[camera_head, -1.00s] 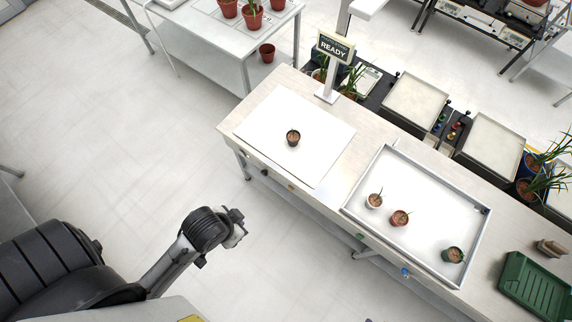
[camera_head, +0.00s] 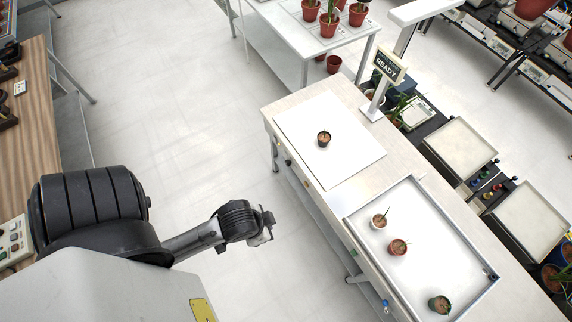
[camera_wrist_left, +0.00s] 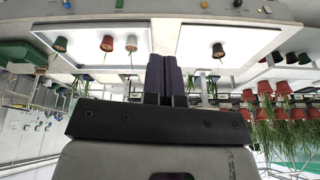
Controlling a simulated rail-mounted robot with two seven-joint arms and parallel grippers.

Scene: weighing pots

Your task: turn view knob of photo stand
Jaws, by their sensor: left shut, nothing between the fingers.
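The photo stand appears to be the white square board (camera_head: 345,165) with one dark pot (camera_head: 324,139) on it, below a READY sign (camera_head: 388,66). Small knobs sit on the bench's front face below the board: a dark one (camera_head: 288,162) and a yellowish one (camera_head: 307,184). I cannot tell which is the view knob. My left gripper (camera_head: 268,229) is over the floor in front of the bench, apart from it. In the upside-down left wrist view, its dark fingers (camera_wrist_left: 165,78) are together and empty. My right gripper is not in view.
A rimmed tray (camera_head: 425,235) with three small pots lies right of the board. A blue knob (camera_head: 386,304) is on the bench front below it. A wooden table (camera_head: 38,130) stands at far left. Open floor (camera_head: 190,120) lies between.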

